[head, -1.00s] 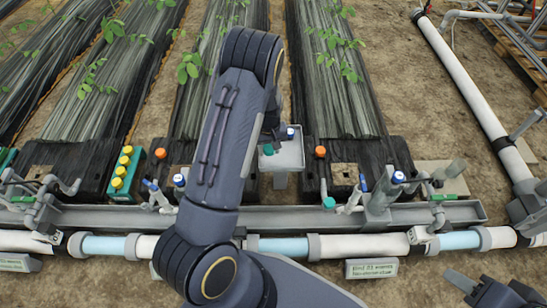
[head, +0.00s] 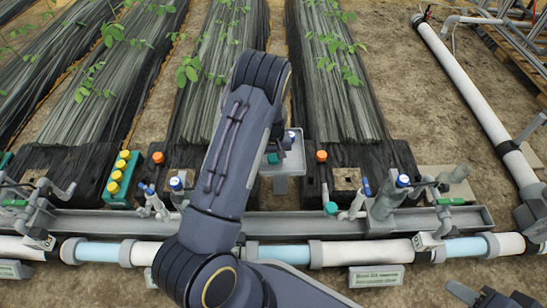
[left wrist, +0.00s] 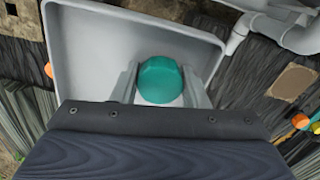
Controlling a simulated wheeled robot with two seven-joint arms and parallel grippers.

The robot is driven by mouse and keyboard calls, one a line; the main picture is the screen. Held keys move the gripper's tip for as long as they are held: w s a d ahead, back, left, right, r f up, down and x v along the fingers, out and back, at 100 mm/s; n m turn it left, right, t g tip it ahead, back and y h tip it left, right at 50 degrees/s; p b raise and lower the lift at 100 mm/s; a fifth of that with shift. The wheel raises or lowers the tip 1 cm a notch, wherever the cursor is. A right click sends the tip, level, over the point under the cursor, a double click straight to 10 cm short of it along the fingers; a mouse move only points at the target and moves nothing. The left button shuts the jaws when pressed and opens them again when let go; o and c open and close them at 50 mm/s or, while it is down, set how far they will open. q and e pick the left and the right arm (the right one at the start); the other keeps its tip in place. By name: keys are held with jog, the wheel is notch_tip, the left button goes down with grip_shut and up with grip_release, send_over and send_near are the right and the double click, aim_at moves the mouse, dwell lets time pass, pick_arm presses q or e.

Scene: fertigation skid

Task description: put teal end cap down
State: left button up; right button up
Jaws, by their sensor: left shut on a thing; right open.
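My left gripper (left wrist: 160,90) is shut on the teal end cap (left wrist: 160,80), which shows between its two fingers in the left wrist view. The cap is over the inside of a grey tray (left wrist: 85,30); I cannot tell whether it touches the tray floor. In the head view the teal end cap (head: 273,158) shows at the left side of the grey tray (head: 296,166), partly hidden by my left arm. My right gripper (head: 490,296) is open and empty at the lower right corner, cut off by the frame edge.
A second teal cap (head: 331,208) sits by the pipework to the right. Orange caps stand left (head: 158,157) and right (head: 321,156) of the tray. A teal rack (head: 121,180) holds several yellow caps. A grey channel (head: 300,222) with valves runs across the front.

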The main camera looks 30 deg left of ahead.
pick_arm(q)
jog(key=shift+f, duration=0.4)
